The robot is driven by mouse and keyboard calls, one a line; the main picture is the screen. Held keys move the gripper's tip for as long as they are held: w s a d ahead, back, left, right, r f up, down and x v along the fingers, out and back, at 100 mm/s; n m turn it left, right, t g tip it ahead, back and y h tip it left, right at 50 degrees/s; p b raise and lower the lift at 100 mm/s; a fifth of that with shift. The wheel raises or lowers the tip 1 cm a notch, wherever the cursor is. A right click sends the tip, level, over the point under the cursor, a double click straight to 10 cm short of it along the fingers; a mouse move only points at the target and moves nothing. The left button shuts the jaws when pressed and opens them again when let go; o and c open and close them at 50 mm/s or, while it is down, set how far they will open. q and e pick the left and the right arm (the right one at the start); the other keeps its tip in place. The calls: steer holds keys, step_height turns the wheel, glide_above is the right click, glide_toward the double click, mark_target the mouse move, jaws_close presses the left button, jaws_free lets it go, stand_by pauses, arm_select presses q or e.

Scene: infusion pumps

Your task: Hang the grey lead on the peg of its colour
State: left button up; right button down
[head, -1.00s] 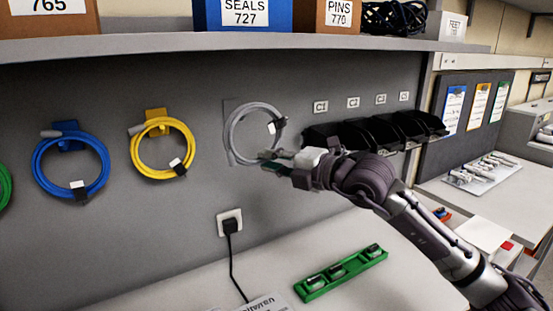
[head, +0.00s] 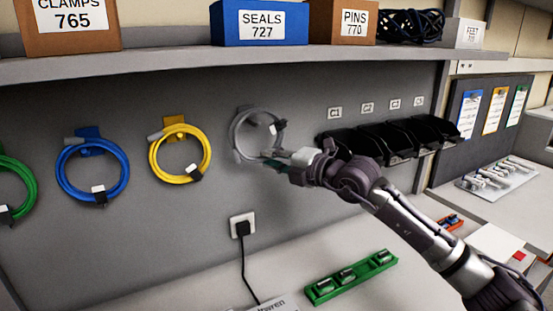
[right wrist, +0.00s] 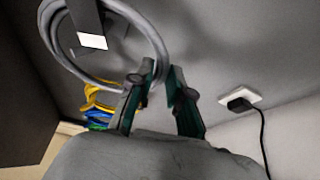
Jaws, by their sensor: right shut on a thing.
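The grey lead (head: 236,137) is a coil with a black band and white tag, upright against or just in front of the grey wall panel. My right gripper (head: 274,160) is shut on the coil's lower right side. In the right wrist view, the grey coil (right wrist: 159,45) runs down to the green-padded fingertips (right wrist: 160,80). A grey plate (head: 238,109) shows faintly behind the coil's top left. Its peg is hidden or blends into the wall, so I cannot tell whether the coil is around it. My left gripper is not in view.
Yellow (head: 153,162), blue (head: 62,175) and green (head: 30,190) leads hang on the wall at left. Black bins (head: 375,143) are right of the coil, and a shelf (head: 200,69) runs above. A plugged socket (head: 242,226) is below. A green tray (head: 351,277) lies on the worktop.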

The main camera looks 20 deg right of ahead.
steer(key=shift+w+a+p, duration=0.15)
steer(key=shift+w+p, duration=0.05)
steer(key=shift+w, duration=0.6)
steer(key=shift+w+a+p, duration=0.15)
steer(key=shift+w, duration=0.65)
steer(key=shift+f+b, duration=0.75)
steer(key=shift+f, duration=0.2)
steer(key=c, duration=1)
jaws_free()
steer(key=shift+f, duration=0.1)
steer(key=shift+s+d, duration=0.1)
steer(key=shift+s, duration=0.05)
steer(key=v, duration=1.1)
steer(key=shift+s+d, duration=0.15)
steer(key=shift+s, duration=0.2)
